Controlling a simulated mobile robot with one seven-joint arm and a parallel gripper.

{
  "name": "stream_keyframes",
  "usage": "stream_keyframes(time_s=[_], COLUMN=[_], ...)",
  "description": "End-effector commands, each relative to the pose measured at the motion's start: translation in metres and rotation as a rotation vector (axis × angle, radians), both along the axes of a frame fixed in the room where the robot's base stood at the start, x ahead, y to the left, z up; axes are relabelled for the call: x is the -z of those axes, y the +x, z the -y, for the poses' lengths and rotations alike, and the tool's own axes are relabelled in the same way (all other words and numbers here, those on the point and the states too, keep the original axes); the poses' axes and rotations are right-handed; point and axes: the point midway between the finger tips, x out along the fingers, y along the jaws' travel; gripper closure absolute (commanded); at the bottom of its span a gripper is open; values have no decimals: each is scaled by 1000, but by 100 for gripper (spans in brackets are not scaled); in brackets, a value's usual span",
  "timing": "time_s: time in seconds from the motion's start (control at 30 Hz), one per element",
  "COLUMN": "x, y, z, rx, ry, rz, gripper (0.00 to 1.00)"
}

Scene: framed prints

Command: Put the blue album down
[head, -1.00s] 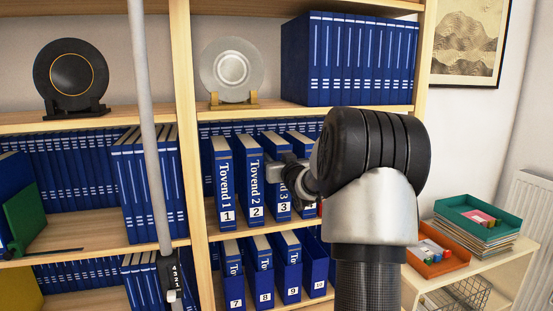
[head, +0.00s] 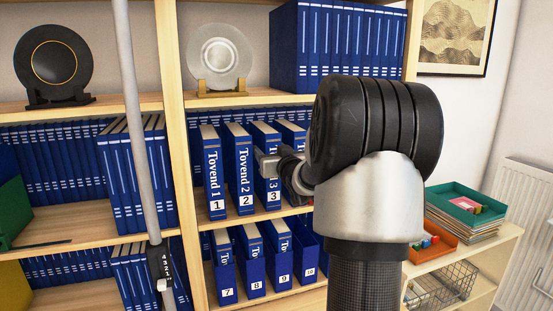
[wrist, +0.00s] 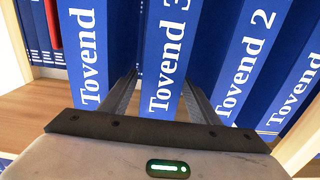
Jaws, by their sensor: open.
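Blue albums stand upright on the middle shelf, spines outward. The blue album Tovend 3 (head: 273,190) stands between Tovend 2 (head: 241,175) and another blue album. My gripper (head: 268,163) is in front of Tovend 3 and covers part of its spine. In the wrist view, my open gripper (wrist: 160,88) has one finger on each side of the Tovend 3 spine (wrist: 165,50). Tovend 2 (wrist: 246,60) is to the right there, and another Tovend album (wrist: 84,50) is to the left. I cannot tell whether the fingers touch the album.
The shelf below holds more albums (head: 251,275) in a row. A silver plate (head: 219,62) stands on the shelf above. A grey pole (head: 136,130) crosses the bookcase's front. A low shelf at right holds trays (head: 467,208) and a wire basket (head: 441,286).

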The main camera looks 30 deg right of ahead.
Motion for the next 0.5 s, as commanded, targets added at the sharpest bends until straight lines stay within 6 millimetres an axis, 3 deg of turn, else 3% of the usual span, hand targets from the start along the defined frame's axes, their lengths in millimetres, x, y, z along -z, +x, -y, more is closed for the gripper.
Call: stream_keyframes(time_s=[0.23,0.5], x=[0,0], y=[-49,-68], z=[-12,-18], rx=[1,-1], ry=[-1,1], rz=[1,0], gripper=[44,44])
